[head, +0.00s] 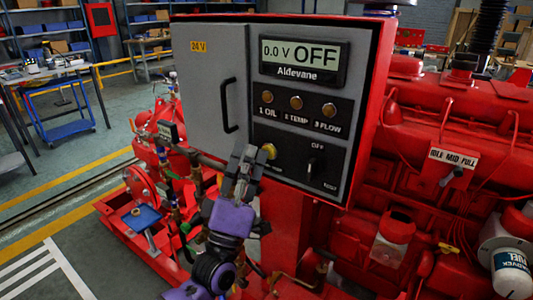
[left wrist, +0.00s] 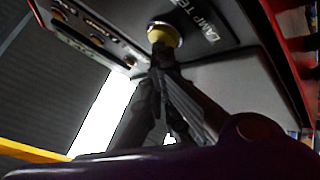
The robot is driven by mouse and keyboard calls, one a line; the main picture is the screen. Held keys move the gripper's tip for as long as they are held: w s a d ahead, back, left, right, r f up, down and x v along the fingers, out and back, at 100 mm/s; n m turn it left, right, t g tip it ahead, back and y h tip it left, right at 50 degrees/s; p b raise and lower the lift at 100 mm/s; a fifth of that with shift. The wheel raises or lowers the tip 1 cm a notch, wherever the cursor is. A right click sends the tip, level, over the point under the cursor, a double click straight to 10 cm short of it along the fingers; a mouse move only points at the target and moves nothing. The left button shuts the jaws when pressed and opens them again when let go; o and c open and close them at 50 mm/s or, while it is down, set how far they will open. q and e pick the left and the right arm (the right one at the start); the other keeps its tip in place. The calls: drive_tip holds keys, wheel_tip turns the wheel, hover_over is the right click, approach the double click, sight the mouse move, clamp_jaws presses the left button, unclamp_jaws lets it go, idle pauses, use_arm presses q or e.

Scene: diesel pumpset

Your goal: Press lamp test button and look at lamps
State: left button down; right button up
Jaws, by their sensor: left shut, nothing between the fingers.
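The control panel (head: 300,105) is a grey-fronted red box, with a display reading "0.0 V OFF". The yellow lamp test button (head: 269,151) sits low on its black plate, and shows in the left wrist view (left wrist: 163,35) beside the "LAMP TE" lettering. The three lamps, 1 OIL (head: 266,97), 2 TEMP (head: 296,102) and 3 FLOW (head: 329,110), are dull amber. My left gripper (head: 250,155) is shut and empty, its tips right at the button's left edge; I cannot tell whether they touch it. My right gripper is out of view.
The red engine (head: 450,120) fills the right. A blue cart (head: 60,110) and shelves stand behind at left.

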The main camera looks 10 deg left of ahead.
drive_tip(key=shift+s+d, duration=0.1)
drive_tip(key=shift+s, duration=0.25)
use_arm(q)
drive_tip(key=shift+s, duration=0.15)
drive_tip(key=shift+s+a, duration=0.25)
drive_tip(key=shift+s, duration=0.4)
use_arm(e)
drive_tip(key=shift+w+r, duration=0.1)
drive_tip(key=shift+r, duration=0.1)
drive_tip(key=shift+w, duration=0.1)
use_arm(q)
drive_tip(key=shift+s+a+p, duration=0.25)
drive_tip(key=shift+s+a, duration=0.05)
drive_tip(key=shift+s, duration=0.5)
drive_tip(key=shift+s+a+p, duration=0.2)
drive_tip(key=shift+s+a, duration=0.05)
drive_tip(key=shift+s, duration=0.5)
drive_tip(key=shift+s+a+p, duration=0.25)
drive_tip(key=shift+s+a, duration=0.05)
drive_tip(key=shift+s, duration=0.5)
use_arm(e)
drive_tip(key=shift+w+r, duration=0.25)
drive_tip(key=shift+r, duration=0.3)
